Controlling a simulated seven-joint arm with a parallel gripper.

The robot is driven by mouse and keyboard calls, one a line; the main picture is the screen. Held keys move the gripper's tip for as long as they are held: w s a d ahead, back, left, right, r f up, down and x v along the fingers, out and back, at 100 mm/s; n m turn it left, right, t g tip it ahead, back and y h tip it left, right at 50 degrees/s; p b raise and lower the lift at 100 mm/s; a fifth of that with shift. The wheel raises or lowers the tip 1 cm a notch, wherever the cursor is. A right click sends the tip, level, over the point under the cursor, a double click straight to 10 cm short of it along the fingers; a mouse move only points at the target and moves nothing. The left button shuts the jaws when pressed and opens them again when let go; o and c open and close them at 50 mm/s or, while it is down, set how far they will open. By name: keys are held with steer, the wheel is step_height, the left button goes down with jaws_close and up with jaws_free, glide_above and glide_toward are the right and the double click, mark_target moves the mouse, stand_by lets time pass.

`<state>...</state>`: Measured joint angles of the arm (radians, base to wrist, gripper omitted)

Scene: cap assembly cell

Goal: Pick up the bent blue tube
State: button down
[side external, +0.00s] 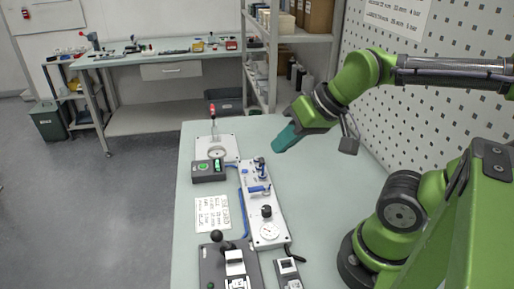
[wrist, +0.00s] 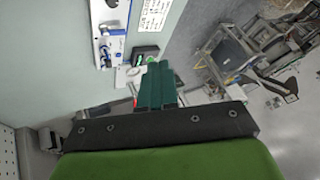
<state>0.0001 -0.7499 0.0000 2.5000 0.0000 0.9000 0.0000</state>
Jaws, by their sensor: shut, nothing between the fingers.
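A bent blue tube (side external: 243,211) runs along the left edge of the long white plate (side external: 251,178) in the side view. Its ends are too small to make out clearly. My gripper (side external: 280,145) has teal fingers and hangs above the table, right of and behind the plate, apart from the tube. In the wrist view my gripper (wrist: 157,66) shows its two fingers together with nothing between them. The plate with blue fittings (wrist: 112,42) shows at the upper left there, and I cannot clearly tell the tube from the fittings.
A dark box with a green button (side external: 208,170) and a printed card (side external: 211,214) lie left of the plate. A lever fixture (side external: 217,150) stands behind. A black-knobbed device (side external: 222,262) is in front. The table's right side (side external: 312,190) is clear; a perforated wall (side external: 390,120) borders it.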

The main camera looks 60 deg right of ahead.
steer(key=c, duration=1)
jaws_free()
steer(key=m+g+h, duration=0.2)
steer(key=m+g, duration=0.3)
steer(key=g, duration=0.2)
glide_above(262, 158)
step_height(262, 158, down, 3)
steer(key=f, duration=1.1)
steer(key=shift+w+a, duration=0.25)
steer(key=shift+w, duration=0.05)
steer(key=shift+s+d+f, duration=0.1)
steer(key=shift+s+f, duration=0.05)
steer(key=shift+f, duration=1.2)
steer(key=shift+s+d+f, duration=0.1)
steer(key=shift+f, duration=1.25)
